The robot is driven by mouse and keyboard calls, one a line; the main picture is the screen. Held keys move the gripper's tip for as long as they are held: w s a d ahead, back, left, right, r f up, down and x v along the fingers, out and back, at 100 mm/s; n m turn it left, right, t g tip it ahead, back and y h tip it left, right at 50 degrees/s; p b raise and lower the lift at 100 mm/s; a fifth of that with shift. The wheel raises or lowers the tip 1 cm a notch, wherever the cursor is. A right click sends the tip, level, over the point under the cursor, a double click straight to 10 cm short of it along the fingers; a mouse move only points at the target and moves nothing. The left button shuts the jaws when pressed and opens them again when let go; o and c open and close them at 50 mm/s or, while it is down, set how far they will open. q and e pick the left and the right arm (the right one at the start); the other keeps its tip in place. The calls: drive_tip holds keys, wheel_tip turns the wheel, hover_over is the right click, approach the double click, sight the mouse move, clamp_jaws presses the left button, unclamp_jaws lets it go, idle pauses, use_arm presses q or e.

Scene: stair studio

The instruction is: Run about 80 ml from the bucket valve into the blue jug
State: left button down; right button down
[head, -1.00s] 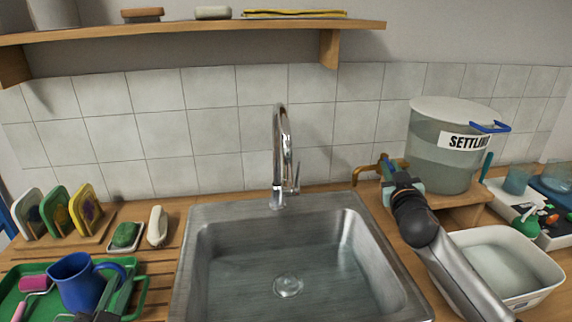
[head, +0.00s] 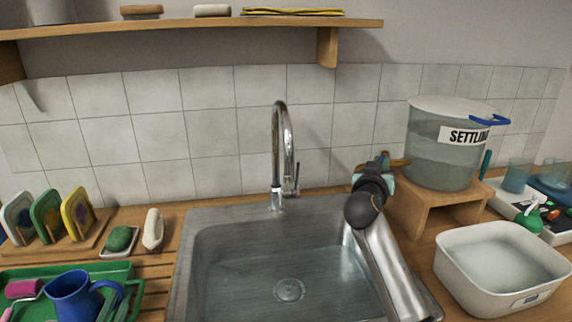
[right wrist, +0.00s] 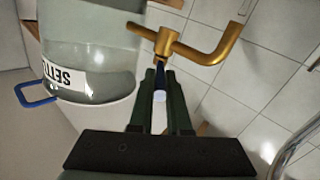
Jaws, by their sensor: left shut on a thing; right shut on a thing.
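The clear bucket (head: 440,150), labelled "SETTLING", stands on a wooden stand at the right. Its brass valve (head: 397,162) is partly hidden in the head view; the right wrist view shows its body and bent spout (right wrist: 225,42). My right gripper (head: 374,172) is shut on the valve's dark blue lever (right wrist: 160,78), seen between the fingers in the right wrist view. No stream of water shows. The blue jug (head: 72,298) stands upright in the green tray at lower left; its inside is hidden.
A steel sink (head: 235,255) with a tall tap (head: 281,150) lies between jug and bucket. A white basin (head: 500,265) of cloudy water stands at lower right. A shelf runs above.

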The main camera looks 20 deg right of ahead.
use_arm(q)
drive_tip(key=shift+f, duration=0.3)
use_arm(e)
drive_tip(key=shift+w+a+g+h, duration=0.15)
drive_tip(key=shift+g+h, duration=0.15)
drive_tip(key=shift+g, duration=0.1)
drive_tip(key=c, duration=0.9)
unclamp_jaws()
use_arm(q)
drive_tip(key=shift+f+b, duration=0.7)
drive_tip(key=shift+b, duration=0.15)
use_arm(e)
drive_tip(key=v, duration=1.2)
